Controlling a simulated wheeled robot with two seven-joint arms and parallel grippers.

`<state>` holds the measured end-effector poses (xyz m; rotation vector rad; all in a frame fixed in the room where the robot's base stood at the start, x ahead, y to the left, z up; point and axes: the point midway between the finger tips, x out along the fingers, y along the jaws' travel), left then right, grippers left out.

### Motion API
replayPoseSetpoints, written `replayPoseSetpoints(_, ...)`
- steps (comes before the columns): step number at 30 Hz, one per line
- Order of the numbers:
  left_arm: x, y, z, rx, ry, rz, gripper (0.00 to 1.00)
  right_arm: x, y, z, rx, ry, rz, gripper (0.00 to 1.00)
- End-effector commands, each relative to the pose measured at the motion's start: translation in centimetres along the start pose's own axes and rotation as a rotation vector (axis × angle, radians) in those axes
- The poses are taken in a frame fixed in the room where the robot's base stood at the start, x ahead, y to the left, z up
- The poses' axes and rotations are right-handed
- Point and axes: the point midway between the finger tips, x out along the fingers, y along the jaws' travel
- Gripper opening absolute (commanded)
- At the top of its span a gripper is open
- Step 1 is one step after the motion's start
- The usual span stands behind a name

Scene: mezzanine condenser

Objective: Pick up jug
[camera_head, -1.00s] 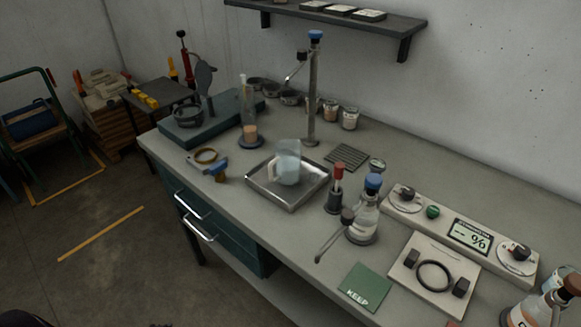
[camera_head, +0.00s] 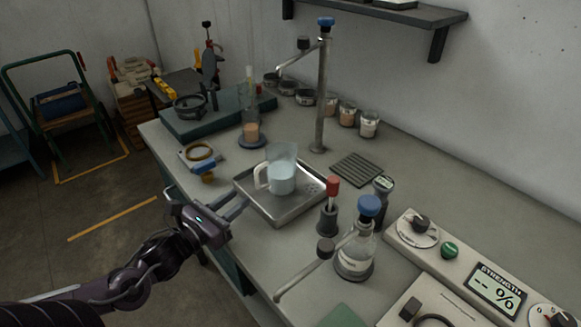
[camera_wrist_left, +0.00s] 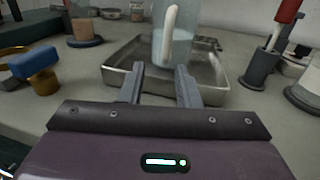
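The jug (camera_head: 283,172) is clear, with a white handle on its left side and pale blue liquid inside. It stands upright in a shallow metal tray (camera_head: 284,212) on the bench. My left gripper (camera_head: 239,207) is open and empty at the tray's near left edge, short of the jug. In the left wrist view the jug (camera_wrist_left: 183,45) and its handle (camera_wrist_left: 169,35) stand ahead, beyond the two parted fingers (camera_wrist_left: 160,84). My right gripper is in neither view.
A blue item with a brass ring (camera_head: 200,157) lies to the left.

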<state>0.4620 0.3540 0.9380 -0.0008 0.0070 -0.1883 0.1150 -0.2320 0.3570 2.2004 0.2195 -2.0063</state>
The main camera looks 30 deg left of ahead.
Motion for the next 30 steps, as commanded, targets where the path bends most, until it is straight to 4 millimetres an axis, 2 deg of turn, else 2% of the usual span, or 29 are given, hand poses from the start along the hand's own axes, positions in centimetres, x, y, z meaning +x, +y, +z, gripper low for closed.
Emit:
replayPoseSetpoints(3,0.9,-0.1,0.0,0.004,-0.004,-0.002,0.30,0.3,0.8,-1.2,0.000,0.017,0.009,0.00)
replayPoseSetpoints(6,1.8,-0.1,0.1,0.003,-0.004,-0.003,0.30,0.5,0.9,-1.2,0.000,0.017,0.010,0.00)
replayPoseSetpoints(12,2.7,-0.2,0.0,0.002,-0.001,-0.002,0.30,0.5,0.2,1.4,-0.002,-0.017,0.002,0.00)
replayPoseSetpoints(15,3.3,-0.3,0.1,0.002,-0.003,-0.001,0.30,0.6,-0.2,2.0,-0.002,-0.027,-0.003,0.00)
replayPoseSetpoints(24,6.5,-0.8,0.3,0.003,-0.005,0.001,0.30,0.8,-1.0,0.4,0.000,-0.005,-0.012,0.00)
replayPoseSetpoints(30,7.6,-0.9,0.2,0.002,-0.001,0.000,0.30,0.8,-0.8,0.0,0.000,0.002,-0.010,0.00)
